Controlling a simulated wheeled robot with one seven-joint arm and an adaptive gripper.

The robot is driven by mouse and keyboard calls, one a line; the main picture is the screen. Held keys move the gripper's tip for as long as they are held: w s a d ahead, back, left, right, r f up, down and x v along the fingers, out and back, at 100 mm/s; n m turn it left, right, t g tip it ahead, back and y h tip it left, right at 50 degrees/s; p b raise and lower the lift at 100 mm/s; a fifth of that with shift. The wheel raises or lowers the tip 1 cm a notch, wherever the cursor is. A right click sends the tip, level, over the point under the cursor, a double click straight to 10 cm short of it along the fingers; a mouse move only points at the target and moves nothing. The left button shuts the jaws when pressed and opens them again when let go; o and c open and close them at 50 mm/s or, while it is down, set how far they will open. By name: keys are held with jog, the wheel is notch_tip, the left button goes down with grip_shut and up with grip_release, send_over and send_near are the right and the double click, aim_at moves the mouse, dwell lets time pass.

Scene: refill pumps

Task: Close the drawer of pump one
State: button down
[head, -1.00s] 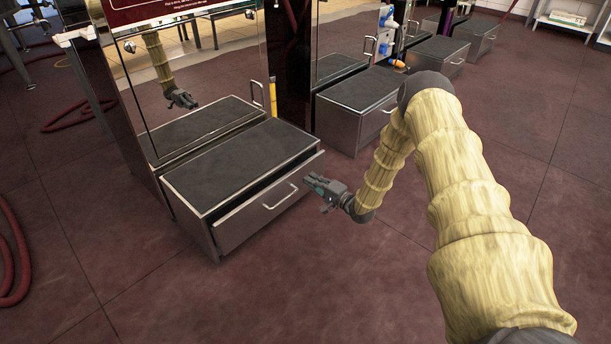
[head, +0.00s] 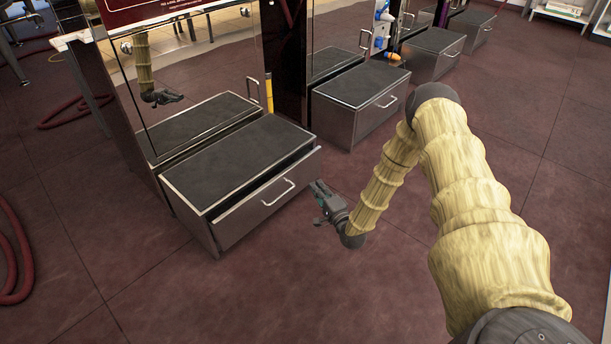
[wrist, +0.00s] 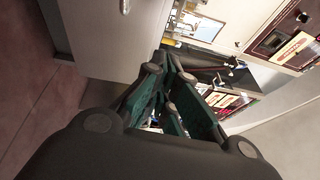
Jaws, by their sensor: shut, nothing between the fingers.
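The drawer (head: 268,205) of the nearest pump is a metal front with a bar handle (head: 278,192). It stands a little out of its dark-topped cabinet (head: 235,160), with a dark gap along its top edge. My gripper (head: 316,188) is shut and empty, just right of the drawer front's right end, and looks apart from it. In the wrist view, the green-padded fingers (wrist: 180,95) show close up, with a pale metal panel (wrist: 115,40) to their left that looks like the drawer front, with part of a handle at the top.
More dark-topped cabinets with handles (head: 360,100) stand in a row toward the back right. A red hose (head: 18,255) lies on the floor at the far left. The red floor (head: 270,290) in front of the drawer is clear.

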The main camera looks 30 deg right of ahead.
jog(key=s+a+m+g+h, duration=0.1)
jog(key=a+m+h, duration=0.25)
jog(key=h, duration=0.25)
jog(key=m+g+h+b, duration=0.2)
jog(key=b, duration=0.4)
send_near(302, 162)
jog(key=w+d, duration=0.2)
jog(key=w, duration=0.1)
jog(key=shift+w+a+f+n+b, duration=0.1)
jog(key=shift+w+f+n+b, duration=0.15)
jog(key=shift+w+b, duration=0.2)
